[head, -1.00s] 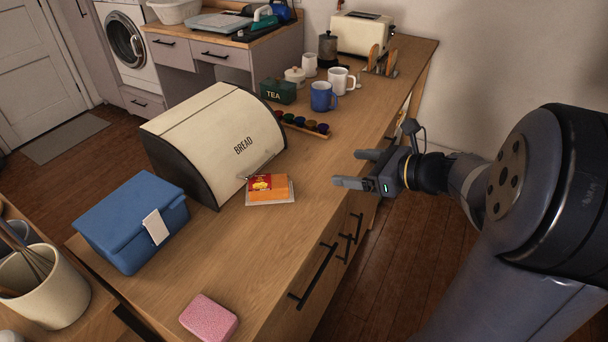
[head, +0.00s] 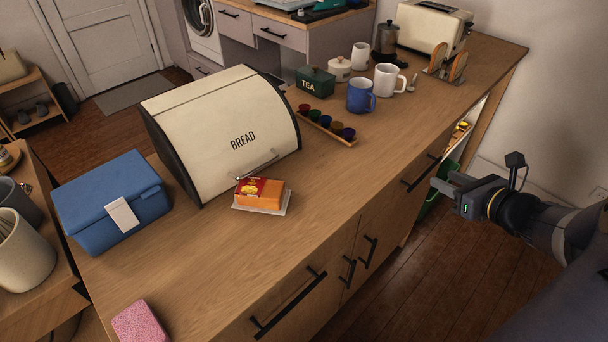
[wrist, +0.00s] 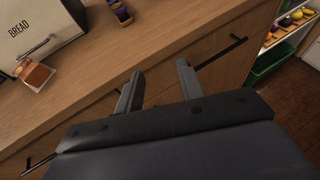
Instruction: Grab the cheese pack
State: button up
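The cheese pack (head: 261,194) is a small orange block with a red and yellow label. It lies on a white sheet or tray on the wooden counter, in front of the bread box, and also shows at the left of the wrist view (wrist: 37,76). My gripper (head: 437,183) is to the right of the counter's front edge in the head view, well apart from the pack. In the wrist view its two fingers (wrist: 158,86) are spread with nothing between them, facing the counter's drawer fronts.
A cream bread box (head: 222,128) stands just behind the pack. A blue box (head: 112,203) and a pink sponge (head: 139,323) are to the left. A capsule rack (head: 327,124), blue mug (head: 361,96) and tea tin (head: 316,81) stand farther back. Drawer handles (head: 288,303) stick out in front. Counter right of the pack is clear.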

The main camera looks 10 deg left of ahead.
aim_at(253, 193)
jog(key=i+l+u, duration=0.1)
jog(key=l+u, duration=0.25)
jog(key=i+l+u, duration=0.1)
jog(key=u, duration=0.3)
jog(key=l+u, duration=0.35)
jog(key=u, duration=0.8)
jog(key=i+l, duration=0.05)
